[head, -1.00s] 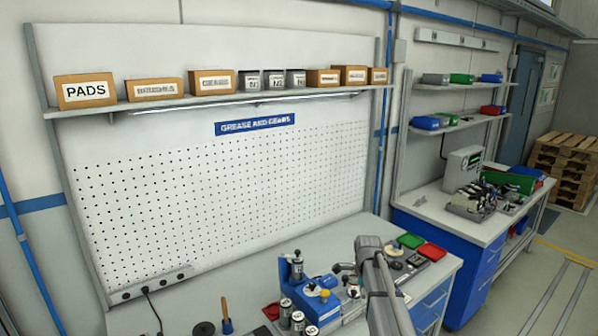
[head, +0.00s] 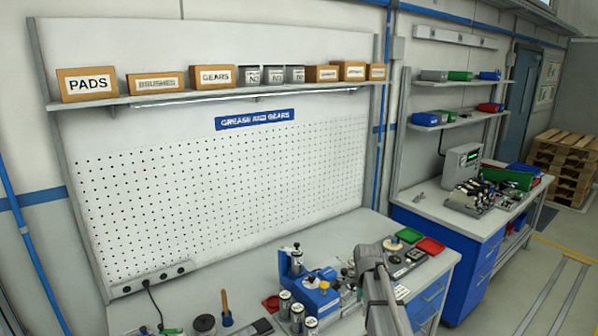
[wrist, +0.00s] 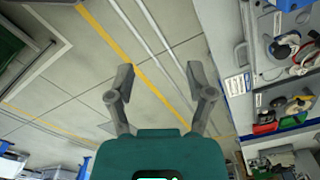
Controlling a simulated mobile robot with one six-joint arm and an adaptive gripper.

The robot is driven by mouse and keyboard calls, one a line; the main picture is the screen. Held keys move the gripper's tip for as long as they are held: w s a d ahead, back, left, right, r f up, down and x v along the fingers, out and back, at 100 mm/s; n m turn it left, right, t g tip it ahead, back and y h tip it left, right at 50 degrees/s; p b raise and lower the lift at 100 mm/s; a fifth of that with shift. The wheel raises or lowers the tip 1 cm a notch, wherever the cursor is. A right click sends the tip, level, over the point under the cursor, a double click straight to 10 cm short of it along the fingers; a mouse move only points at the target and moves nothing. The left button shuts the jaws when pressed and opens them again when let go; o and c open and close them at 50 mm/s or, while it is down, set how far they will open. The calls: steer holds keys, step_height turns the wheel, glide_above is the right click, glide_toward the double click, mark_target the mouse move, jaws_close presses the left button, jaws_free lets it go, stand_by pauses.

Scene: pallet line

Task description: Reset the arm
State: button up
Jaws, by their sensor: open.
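My gripper (wrist: 157,82) is open and empty in the wrist view. Its two fingers stand wide apart over the grey floor with yellow and white lines. In the head view my arm rises at the bottom, right of centre, in front of the workbench (head: 205,297). The gripper's fingers cannot be made out there.
The workbench holds a blue device (head: 322,297), several small cans, a green tray (head: 410,235) and a red tray (head: 431,246). A second bench (head: 450,222) stands to the right, with pallets (head: 565,165) beyond. Open floor lies at the lower right.

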steer(key=s+a+f+n+b, duration=0.1)
steer(key=s+f+n+b, duration=0.3)
steer(key=s+n, duration=0.4)
steer(key=s+a+f+n+b, duration=0.1)
steer(key=s+f+n+b, duration=0.2)
steer(key=s+n, duration=0.5)
steer(key=s+f, duration=0.1)
steer(key=s, duration=0.3)
steer(key=shift+s+a+b, duration=0.15)
steer(key=shift+a+b, duration=0.1)
steer(key=shift+b, duration=0.15)
steer(key=shift+f, duration=0.1)
stand_by(0.8)
steer(key=shift+c, duration=0.2)
